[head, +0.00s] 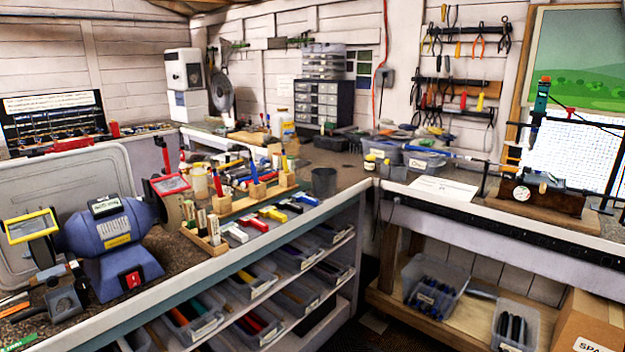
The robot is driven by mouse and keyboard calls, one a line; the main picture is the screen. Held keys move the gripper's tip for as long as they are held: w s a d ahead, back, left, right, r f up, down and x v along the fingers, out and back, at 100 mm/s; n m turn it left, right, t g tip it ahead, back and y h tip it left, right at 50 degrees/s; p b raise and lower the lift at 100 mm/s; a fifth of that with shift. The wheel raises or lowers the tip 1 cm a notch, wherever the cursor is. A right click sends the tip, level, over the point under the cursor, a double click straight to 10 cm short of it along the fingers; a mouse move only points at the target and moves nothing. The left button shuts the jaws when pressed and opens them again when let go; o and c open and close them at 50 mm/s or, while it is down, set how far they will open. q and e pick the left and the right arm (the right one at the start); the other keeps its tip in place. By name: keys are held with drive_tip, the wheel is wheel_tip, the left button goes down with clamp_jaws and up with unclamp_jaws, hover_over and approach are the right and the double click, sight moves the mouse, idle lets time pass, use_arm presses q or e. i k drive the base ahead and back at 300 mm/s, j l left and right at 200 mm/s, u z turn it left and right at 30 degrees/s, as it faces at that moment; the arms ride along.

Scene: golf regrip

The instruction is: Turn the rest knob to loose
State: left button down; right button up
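No knob that I can surely name as the rest knob shows in the head view, and its setting cannot be read. A blue bench grinder (107,235) stands on the left workbench, with a yellow-framed eye shield (32,227) on its left and a red-framed one (170,184) on its right. A red switch (131,280) is on its base. Small dark parts (63,302) sit below its left side, too small to tell apart. A wooden-based fixture (540,197) stands on the right bench, near a shaft lying across it. Neither of my grippers is in view.
Bins fill shelves below. A white paper (444,189) lies on the right bench. Dark floor shows between the benches.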

sight(83, 281)
drive_tip(key=u, duration=1)
